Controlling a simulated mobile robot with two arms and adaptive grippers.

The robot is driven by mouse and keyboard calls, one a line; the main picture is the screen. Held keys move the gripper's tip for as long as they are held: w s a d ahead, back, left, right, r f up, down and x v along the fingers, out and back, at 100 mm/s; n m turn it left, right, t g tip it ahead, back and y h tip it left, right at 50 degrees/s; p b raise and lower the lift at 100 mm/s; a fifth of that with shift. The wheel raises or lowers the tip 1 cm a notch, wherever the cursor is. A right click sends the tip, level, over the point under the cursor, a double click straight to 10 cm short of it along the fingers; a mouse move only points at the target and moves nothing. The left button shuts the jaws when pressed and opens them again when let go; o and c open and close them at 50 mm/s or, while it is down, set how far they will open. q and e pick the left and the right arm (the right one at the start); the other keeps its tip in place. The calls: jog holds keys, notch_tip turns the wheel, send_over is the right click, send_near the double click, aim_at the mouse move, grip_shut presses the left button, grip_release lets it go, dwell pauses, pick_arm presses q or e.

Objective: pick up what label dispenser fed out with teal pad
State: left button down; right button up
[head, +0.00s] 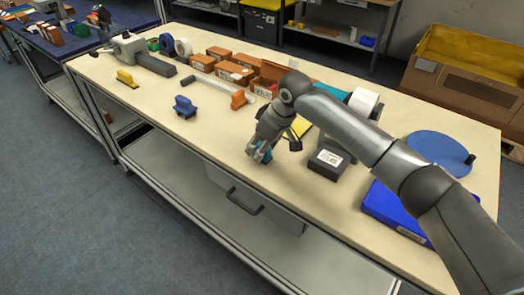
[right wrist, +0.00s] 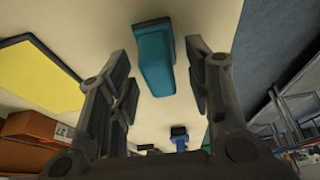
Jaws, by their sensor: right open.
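A teal pad (right wrist: 157,62) stands on the table between the two spread fingers of my right gripper (right wrist: 158,50) in the right wrist view. In the head view the teal pad (head: 265,155) is mostly hidden by my right gripper (head: 260,150), which is low over the table's front part. The fingers are open, with a gap visible on both sides of the pad. A device with a white roll (head: 363,102), seemingly the label dispenser, stands behind my right arm, which hides part of it. I cannot make out a fed-out label. My left gripper is not in view.
A black box with a white label (head: 328,162) sits right of the gripper, and a yellow pad (right wrist: 38,75) lies nearby. A blue stamp-like tool (head: 185,107), an orange one (head: 238,100) and brown boxes (head: 235,73) stand leftward. A blue disc (head: 437,150) lies at right.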

grip_shut()
jog(key=shift+r, duration=0.1)
dwell(0.3)
jog(key=shift+r, duration=0.45)
notch_tip(320, 180, up, 2)
jog(key=shift+r+b, duration=0.15)
jog(key=shift+b, duration=0.25)
jog(key=s+r+b, duration=0.1)
jog(key=s+r, duration=0.8)
jog(key=s, duration=0.5)
jog(key=shift+r, duration=0.4)
